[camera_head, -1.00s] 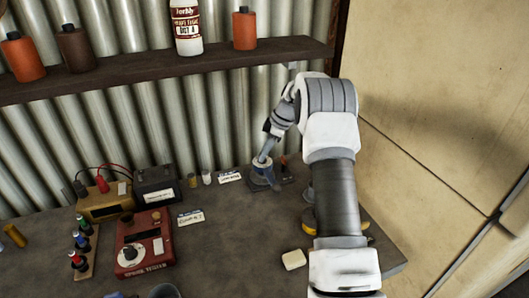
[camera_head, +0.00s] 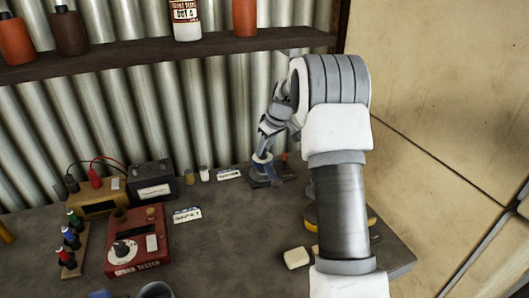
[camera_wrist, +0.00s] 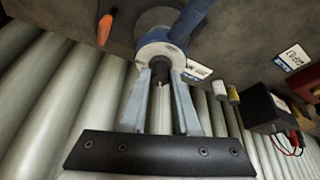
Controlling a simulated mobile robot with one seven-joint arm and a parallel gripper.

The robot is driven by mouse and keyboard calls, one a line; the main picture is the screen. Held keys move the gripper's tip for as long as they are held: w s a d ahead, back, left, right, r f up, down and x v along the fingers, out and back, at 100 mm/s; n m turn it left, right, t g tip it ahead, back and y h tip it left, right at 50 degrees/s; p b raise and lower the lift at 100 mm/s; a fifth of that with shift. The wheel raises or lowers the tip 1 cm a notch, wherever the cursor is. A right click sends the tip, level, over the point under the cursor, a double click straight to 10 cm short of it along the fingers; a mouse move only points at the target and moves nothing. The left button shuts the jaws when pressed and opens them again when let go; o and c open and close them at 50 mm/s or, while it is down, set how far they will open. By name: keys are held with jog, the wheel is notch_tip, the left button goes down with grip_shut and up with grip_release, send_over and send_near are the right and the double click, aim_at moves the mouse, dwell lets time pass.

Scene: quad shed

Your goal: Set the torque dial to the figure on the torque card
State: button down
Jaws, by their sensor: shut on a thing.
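A blue and white round dial unit (camera_wrist: 161,48) is in the wrist view, with a dark stem at its centre and a blue bar running off to the upper right. My gripper (camera_wrist: 163,68) has its two fingers on either side of that stem, shut on it. In the head view my gripper (camera_head: 263,157) reaches down onto the dial unit (camera_head: 265,181) at the back of the bench. A small white and blue card (camera_head: 229,174) lies just left of it. The card's figure and the dial's markings are too small to read.
A red tester (camera_head: 137,241) with its own knob, a dark box (camera_head: 153,183), a second card (camera_head: 187,215) and small bottles stand to the left. An orange-handled tool (camera_wrist: 106,27) is near the dial. A pale block (camera_head: 296,258) lies in front. The corrugated wall is close behind.

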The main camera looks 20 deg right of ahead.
jog(key=m+h, duration=0.1)
jog(key=m, duration=0.3)
jog(key=shift+a+m+h, duration=0.2)
jog(key=shift+m+h, duration=0.1)
jog(key=shift+h, duration=0.1)
jog(key=m+h+p, duration=0.2)
jog(key=m, duration=0.3)
jog(key=shift+a, duration=0.1)
jog(key=c, duration=0.6)
grip_release()
jog(key=shift+c, duration=0.2)
jog(key=v, duration=1.7)
jog(key=shift+r, duration=0.25)
